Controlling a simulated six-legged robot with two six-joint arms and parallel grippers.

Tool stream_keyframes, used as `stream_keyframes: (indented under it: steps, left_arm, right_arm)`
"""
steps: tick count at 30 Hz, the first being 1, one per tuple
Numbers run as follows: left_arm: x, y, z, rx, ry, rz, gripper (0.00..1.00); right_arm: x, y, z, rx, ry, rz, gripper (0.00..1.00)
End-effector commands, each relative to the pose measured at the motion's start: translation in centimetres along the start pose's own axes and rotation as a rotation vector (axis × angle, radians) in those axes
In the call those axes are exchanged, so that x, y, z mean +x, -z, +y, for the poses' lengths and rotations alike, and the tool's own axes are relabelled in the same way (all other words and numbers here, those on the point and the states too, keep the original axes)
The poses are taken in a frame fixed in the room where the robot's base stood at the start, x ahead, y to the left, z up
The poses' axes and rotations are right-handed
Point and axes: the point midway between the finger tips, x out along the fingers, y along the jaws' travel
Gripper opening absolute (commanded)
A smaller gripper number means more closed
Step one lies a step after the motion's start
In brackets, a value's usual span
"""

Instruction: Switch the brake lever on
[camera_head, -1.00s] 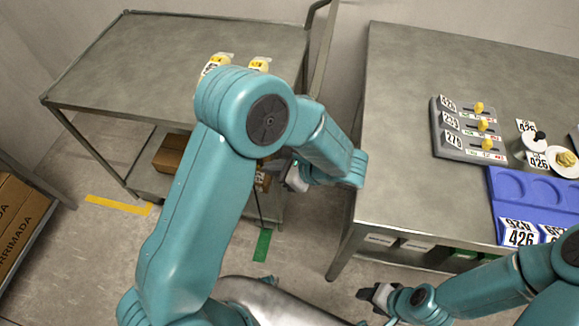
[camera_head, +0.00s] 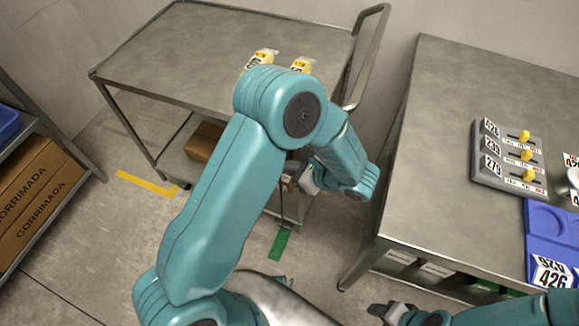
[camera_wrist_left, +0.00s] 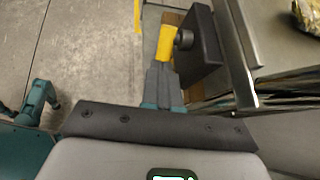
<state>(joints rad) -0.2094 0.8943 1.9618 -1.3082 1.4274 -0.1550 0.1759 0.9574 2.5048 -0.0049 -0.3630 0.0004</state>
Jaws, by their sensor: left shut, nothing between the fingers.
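The brake lever (camera_wrist_left: 166,43) appears in the left wrist view as a yellow bar beside a dark block with a round knob (camera_wrist_left: 184,39), close to the cart's metal frame. My left gripper (camera_wrist_left: 164,70) is shut and empty, its fingertips right at the near end of the yellow bar; I cannot tell whether they touch. In the head view my left gripper (camera_head: 292,174) is at the cart's right end, partly hidden by my arm, and the lever cannot be made out there. My right gripper (camera_head: 379,311) is at the bottom edge, away from the lever; its jaws are unclear.
The metal cart (camera_head: 215,50) carries two yellow-labelled items (camera_head: 262,58) near its front edge and has a push handle (camera_head: 372,55). The table (camera_head: 440,160) on the right holds a grey switch panel (camera_head: 490,165) and a blue tray (camera_head: 545,225). Boxes (camera_head: 40,195) sit on a left shelf.

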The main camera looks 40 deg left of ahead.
Motion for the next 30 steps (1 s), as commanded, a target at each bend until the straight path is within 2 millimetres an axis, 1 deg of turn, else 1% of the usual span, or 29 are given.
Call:
stream_keyframes:
  steps: [11, 17, 21, 30]
  left_arm:
    - [0.3, 0.5, 0.1, 0.016, 0.001, -0.071, 0.00]
    - [0.8, 1.0, 0.2, 0.018, 0.001, -0.089, 0.00]
    - [1.4, 1.4, 0.3, 0.018, 0.000, -0.088, 0.00]
    - [2.6, 1.9, 0.6, 0.018, -0.001, -0.088, 0.00]
  right_arm:
    - [0.9, 0.0, 0.3, 0.000, 0.000, 0.000, 0.52]
    - [2.1, 0.0, 0.8, 0.000, 0.000, 0.000, 0.52]
    - [3.1, 0.1, 1.1, 0.000, 0.000, 0.000, 0.52]
    - [4.7, 0.1, 1.7, 0.000, 0.000, 0.000, 0.52]
